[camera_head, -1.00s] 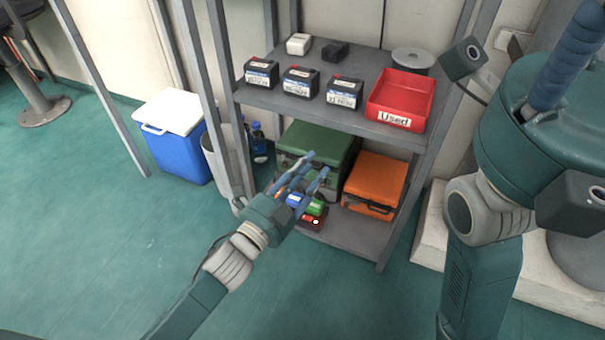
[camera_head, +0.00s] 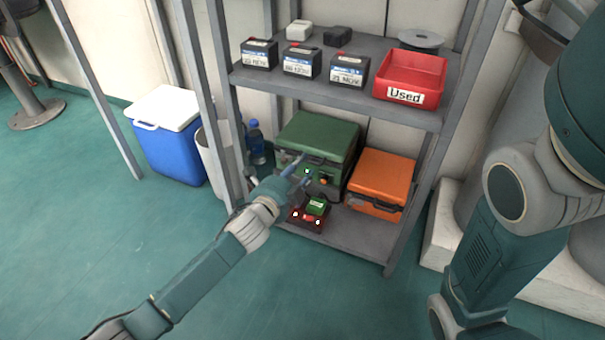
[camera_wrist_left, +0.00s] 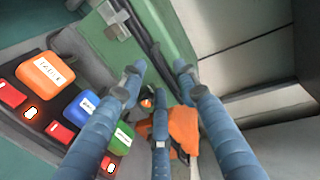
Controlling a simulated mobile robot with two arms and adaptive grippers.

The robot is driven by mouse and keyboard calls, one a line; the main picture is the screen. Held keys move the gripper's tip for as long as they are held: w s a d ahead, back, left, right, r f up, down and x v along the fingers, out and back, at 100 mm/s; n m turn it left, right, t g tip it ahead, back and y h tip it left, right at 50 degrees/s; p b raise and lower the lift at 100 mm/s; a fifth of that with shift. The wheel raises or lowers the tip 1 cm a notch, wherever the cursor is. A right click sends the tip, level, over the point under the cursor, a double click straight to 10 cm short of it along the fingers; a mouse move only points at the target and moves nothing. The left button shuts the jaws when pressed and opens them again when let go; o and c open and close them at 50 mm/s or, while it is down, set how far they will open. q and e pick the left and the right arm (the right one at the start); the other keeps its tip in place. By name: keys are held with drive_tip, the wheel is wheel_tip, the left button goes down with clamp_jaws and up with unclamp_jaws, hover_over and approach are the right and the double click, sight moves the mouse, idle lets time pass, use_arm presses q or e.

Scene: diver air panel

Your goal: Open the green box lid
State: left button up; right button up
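The green box (camera_head: 318,132) stands on the lower shelf with its lid shut. Its front carries a dark handle, a lit green spot and an orange knob. My left gripper (camera_head: 294,171) is at the box's front, partly covering it. In the left wrist view, its blue fingers (camera_wrist_left: 158,80) are spread apart with nothing between them, near the green box's edge (camera_wrist_left: 172,35). A metal latch (camera_wrist_left: 117,24) shows beside that edge. I cannot tell whether a finger touches the box. The right arm shows at the right, but its gripper is out of view.
An orange box (camera_head: 380,180) stands right of the green box. A charger with coloured blocks (camera_head: 308,216) sits in front, below my left gripper. The upper shelf (camera_head: 300,95) above holds batteries and a red "Used" bin (camera_head: 411,75). A shelf post (camera_head: 213,95) stands left.

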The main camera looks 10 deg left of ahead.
use_arm(q)
drive_tip(key=shift+w+d+f, duration=0.15)
drive_tip(key=shift+w+d, duration=0.1)
drive_tip(key=shift+w, duration=0.35)
clamp_jaws()
